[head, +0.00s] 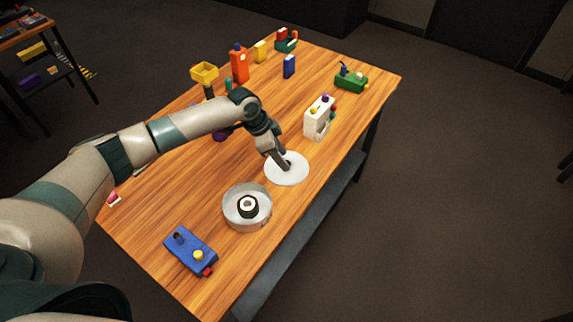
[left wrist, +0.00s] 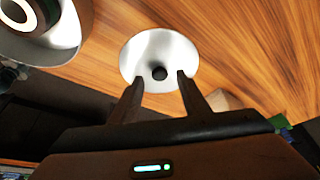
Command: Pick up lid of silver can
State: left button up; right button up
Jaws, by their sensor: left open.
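The lid (head: 287,173) is a flat pale disc with a dark knob, lying on the wooden table just behind the can in the head view. The silver can (head: 232,209) is round, wide and uncovered, with a black-and-white round thing (head: 248,206) inside. My left gripper (head: 286,165) points down over the lid by its knob. In the left wrist view the lid (left wrist: 147,52) and its knob (left wrist: 159,73) show between and just beyond the two open fingers (left wrist: 158,83). I cannot tell whether a finger touches the knob. My right gripper is not in view.
A blue control box (head: 190,251) sits near the front corner of the table. A white box (head: 318,118) with coloured knobs stands behind the lid. A green block (head: 351,82) and an orange bottle-like thing (head: 239,66) are farther back. Bare wood (head: 190,188) lies left of the can.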

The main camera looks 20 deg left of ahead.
pick_arm(q)
jog(key=shift+x, duration=1.15)
grip_shut()
